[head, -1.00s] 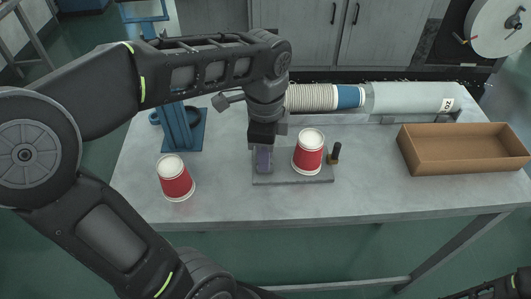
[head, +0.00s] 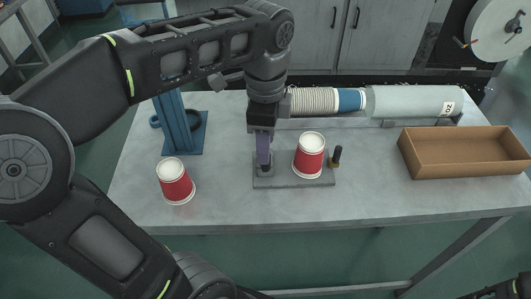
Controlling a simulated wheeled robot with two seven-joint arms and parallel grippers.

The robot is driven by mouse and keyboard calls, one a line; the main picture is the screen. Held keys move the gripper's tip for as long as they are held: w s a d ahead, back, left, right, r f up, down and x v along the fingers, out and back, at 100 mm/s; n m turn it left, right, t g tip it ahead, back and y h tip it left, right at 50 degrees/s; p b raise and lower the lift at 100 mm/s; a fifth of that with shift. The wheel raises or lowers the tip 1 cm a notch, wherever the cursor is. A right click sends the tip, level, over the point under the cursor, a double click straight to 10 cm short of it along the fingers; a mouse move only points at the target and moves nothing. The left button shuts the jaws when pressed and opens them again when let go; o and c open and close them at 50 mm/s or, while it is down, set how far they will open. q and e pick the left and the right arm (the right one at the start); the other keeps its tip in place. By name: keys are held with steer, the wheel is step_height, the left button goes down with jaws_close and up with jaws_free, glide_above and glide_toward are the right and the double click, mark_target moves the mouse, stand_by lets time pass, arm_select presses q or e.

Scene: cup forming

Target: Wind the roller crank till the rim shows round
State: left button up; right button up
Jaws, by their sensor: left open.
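A grey base plate (head: 292,181) lies on the table and carries a red-and-white paper cup (head: 308,156), standing upside down with its wide end low. A short black upright handle (head: 337,154) with a brass-coloured foot stands at the plate's right edge; it looks like the roller crank. My left gripper (head: 264,161) points down at the plate's left end, left of the cup and apart from the handle. Its purplish fingers are open and largely overlap a small grey block; whether they touch it is unclear. My right gripper is out of view.
A second red-and-white cup (head: 175,182) stands at the front left. A blue stand (head: 181,127) is behind it. A stack of cups (head: 313,101) leads to a grey tube (head: 415,101) at the back. An open brown box (head: 465,166) sits at the right. The front right table is clear.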

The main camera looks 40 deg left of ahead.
arm_select(q)
step_height(320, 180, up, 3)
steer(key=p, duration=0.2)
steer(key=shift+p, duration=0.35)
steer(key=shift+f, duration=0.1)
